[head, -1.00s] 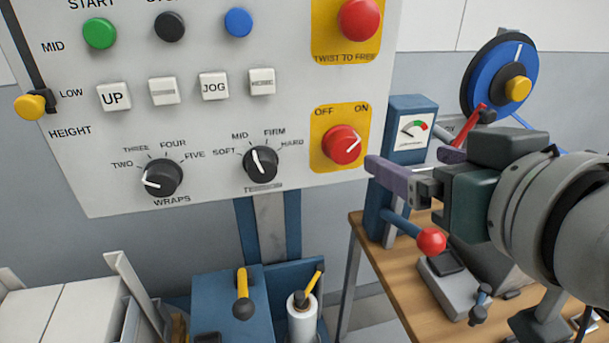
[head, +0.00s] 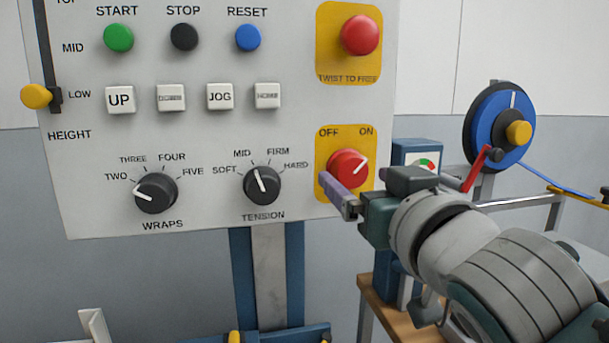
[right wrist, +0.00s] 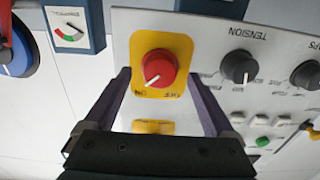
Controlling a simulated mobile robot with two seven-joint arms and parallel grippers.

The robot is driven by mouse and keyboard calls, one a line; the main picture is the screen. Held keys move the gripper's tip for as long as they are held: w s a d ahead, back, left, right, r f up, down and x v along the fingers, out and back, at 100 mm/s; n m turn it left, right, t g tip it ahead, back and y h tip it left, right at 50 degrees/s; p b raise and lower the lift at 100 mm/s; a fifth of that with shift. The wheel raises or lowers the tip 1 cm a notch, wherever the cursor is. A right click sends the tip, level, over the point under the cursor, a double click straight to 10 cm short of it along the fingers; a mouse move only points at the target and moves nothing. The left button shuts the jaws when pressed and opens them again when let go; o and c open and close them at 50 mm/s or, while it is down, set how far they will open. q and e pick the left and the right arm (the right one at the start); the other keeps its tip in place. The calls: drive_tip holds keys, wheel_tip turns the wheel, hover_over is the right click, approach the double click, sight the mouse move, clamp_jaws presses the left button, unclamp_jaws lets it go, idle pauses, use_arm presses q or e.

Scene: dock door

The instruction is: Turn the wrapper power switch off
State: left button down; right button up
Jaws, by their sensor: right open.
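The power switch (head: 347,168) is a round red knob with a white pointer on a yellow plate marked OFF and ON. Its pointer is tilted up and right, toward ON. It also shows in the right wrist view (right wrist: 160,68), upside down, with the pointer toward the ON side. My right gripper (head: 335,188) is in front of the plate's lower part, partly covering it. In the right wrist view its purple fingers (right wrist: 157,85) stand apart, one to each side of the knob, with nothing held. I cannot tell how far the tips are from the panel. My left gripper is not in view.
A red stop button (head: 361,35) sits above the switch. The tension knob (head: 262,185) and wraps knob (head: 156,193) are to its left.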

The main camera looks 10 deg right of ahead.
drive_tip(key=shift+w, duration=1.05)
drive_tip(key=c, duration=1.4)
